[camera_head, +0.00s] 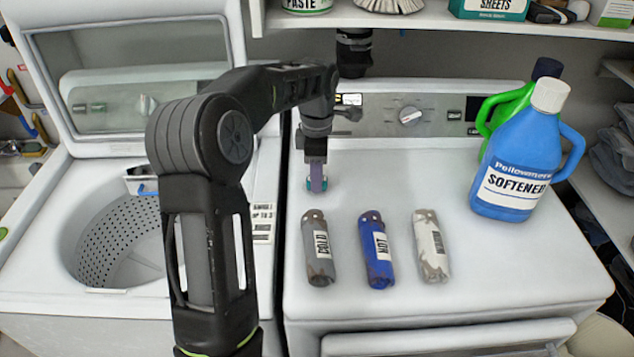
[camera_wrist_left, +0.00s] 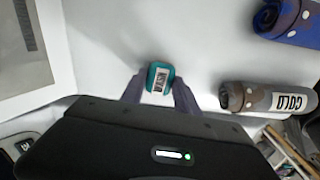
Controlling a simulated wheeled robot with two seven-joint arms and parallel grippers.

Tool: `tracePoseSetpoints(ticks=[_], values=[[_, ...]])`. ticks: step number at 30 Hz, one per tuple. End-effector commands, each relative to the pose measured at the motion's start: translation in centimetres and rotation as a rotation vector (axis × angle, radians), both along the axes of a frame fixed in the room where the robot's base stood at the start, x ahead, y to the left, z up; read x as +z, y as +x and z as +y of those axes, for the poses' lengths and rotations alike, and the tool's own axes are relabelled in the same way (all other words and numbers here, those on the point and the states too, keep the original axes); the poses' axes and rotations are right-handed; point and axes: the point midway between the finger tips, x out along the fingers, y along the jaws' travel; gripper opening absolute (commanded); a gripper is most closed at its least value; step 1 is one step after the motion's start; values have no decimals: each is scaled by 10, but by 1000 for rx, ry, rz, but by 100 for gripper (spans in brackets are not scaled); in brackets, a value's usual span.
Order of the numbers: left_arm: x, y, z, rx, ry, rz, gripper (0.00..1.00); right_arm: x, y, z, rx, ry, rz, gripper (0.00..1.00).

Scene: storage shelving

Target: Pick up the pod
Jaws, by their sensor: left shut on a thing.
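The pod (camera_wrist_left: 160,77) is a small teal piece with a white printed label, seen in the left wrist view between the two fingers of my left gripper (camera_wrist_left: 160,92). In the head view the left gripper (camera_head: 317,182) points down at the back left of the white dryer top (camera_head: 450,290), shut on the pod. Only teal edges of the pod (camera_head: 310,184) show there around the fingers. I cannot tell whether the pod touches the dryer top. My right gripper is not in view.
Grey COLD (camera_head: 318,250), blue HOT (camera_head: 376,250) and white (camera_head: 431,245) cylinders lie in front of the gripper. A blue softener bottle (camera_head: 518,160) and a green bottle (camera_head: 507,110) stand at the right. The open washer (camera_head: 120,240) is left. A shelf (camera_head: 450,18) overhangs the back.

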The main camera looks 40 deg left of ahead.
Motion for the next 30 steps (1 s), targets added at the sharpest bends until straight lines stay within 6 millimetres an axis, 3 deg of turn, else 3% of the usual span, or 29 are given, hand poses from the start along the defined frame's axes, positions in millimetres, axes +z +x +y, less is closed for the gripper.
tracePoseSetpoints(ticks=[8,13,20,24,30], values=[[0,0,0,0,0,0,0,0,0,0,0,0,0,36],[11,1,0,0,2,-4,0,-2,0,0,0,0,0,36],[51,1,0,0,2,-5,0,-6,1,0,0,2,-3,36],[86,1,0,-1,1,-3,0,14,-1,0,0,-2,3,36],[101,0,0,-1,0,0,0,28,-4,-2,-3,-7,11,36]])
